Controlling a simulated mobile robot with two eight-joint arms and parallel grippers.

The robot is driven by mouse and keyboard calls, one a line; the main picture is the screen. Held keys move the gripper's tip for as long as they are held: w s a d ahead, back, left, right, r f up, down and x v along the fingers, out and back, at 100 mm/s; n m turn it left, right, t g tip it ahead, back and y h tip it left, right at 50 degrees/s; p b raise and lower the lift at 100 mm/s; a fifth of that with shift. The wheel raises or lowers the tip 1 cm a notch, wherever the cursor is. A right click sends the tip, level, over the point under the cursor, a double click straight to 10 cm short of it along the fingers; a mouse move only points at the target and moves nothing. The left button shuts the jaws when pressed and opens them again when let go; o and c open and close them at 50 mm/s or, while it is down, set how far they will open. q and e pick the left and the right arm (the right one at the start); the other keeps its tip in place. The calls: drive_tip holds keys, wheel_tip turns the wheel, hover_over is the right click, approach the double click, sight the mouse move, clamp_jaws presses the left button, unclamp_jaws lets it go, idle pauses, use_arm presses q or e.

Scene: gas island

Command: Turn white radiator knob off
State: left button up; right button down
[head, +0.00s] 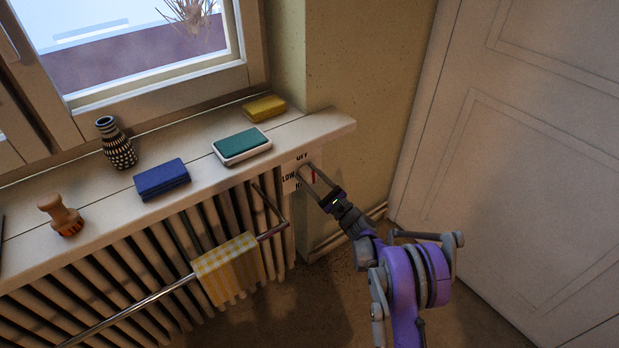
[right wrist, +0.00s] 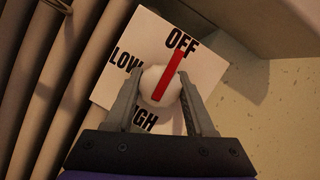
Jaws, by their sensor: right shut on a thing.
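The white radiator knob (right wrist: 158,84) is round with a red pointer bar (right wrist: 168,76). In the right wrist view the bar points up toward the word OFF on the white dial plate (right wrist: 205,65). LOW and part of HIGH also show on the plate. My right gripper (right wrist: 161,86) has one finger on each side of the knob and is shut on it. In the head view my right gripper (head: 311,179) reaches the plate (head: 288,183) at the radiator's right end, and the knob is mostly hidden there. My left gripper is not in view.
The ribbed radiator (head: 170,245) stands under a window sill (head: 330,124), which overhangs the dial. A rail holds a yellow checked cloth (head: 229,268). A green-topped block (head: 241,145), a blue block (head: 162,179) and a vase (head: 116,145) stand on the sill. A door (head: 530,150) is at right.

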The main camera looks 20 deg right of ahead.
drive_tip(key=shift+m, duration=0.6)
drive_tip(key=shift+c, duration=1.3)
unclamp_jaws()
drive_tip(key=p+v, duration=0.1)
drive_tip(key=v, duration=0.9)
drive_tip(key=shift+s+f, duration=0.2)
drive_tip(key=shift+s, duration=0.2)
drive_tip(key=shift+s+d, duration=0.1)
